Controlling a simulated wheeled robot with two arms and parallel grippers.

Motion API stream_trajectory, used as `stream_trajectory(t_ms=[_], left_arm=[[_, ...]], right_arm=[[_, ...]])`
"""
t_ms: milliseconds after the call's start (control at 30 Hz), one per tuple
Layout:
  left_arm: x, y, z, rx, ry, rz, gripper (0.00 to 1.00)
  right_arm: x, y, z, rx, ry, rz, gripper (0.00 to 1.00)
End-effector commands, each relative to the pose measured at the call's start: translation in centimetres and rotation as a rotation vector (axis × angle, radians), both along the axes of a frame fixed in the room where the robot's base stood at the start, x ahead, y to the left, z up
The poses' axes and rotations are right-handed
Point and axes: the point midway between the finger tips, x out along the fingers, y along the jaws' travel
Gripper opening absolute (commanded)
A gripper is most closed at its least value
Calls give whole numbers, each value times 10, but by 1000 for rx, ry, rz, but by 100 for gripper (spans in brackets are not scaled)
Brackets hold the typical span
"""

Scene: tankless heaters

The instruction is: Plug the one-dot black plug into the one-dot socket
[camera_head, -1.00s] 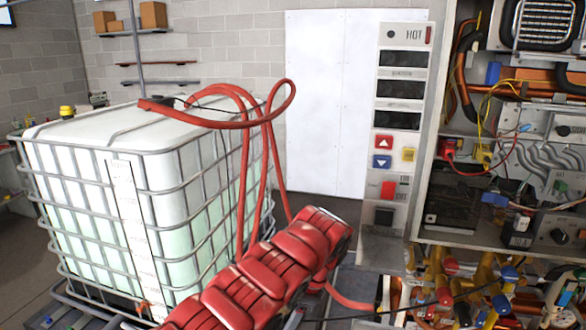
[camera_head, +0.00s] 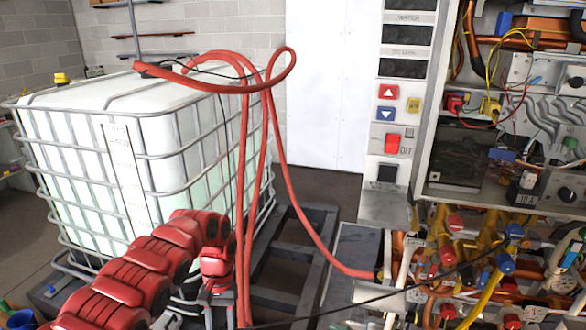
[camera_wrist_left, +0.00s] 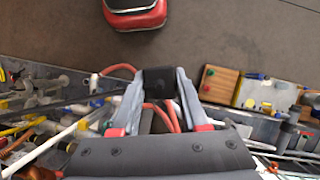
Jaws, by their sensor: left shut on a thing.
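My left gripper (camera_wrist_left: 157,82) is shut on a black block-shaped plug (camera_wrist_left: 158,77), held between its two grey fingertips in the left wrist view. A dark cable (camera_wrist_left: 66,106) runs off to the left there. In the head view my left gripper (camera_head: 218,296) points down at the lower middle, beside the red hoses. A black cable (camera_head: 400,291) stretches from near the lower edge up to the pipes at right. Dots on the plug are not readable. I cannot tell which opening is the one-dot socket. My right gripper is not in view.
A caged white tank (camera_head: 80,150) fills the left, with red hoses (camera_head: 300,205) beside it. At right stand a control panel (camera_head: 394,110), an open heater cabinet (camera_head: 505,190) and crowded pipes and valves (camera_head: 450,255). A wooden block (camera_wrist_left: 218,86) shows in the wrist view.

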Motion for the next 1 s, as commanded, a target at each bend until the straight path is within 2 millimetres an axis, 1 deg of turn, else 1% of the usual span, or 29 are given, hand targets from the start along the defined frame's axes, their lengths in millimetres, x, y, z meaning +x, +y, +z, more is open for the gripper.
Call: stream_trajectory(t_ms=[300,367,433,533,800,900,1000], left_arm=[[0,-1,0,0,0,-5,0],[0,-3,1,0,0,-19,0],[0,-11,4,0,1,-58,0],[1,-29,12,0,-3,-156,0],[0,-91,40,0,-3,-500,0],[0,-107,48,2,-1,-596,0],[0,-118,53,2,1,-662,0]], right_arm=[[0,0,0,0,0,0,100],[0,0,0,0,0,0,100],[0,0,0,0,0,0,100],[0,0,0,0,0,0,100],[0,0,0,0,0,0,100],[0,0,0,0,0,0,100],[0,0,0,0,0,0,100]])
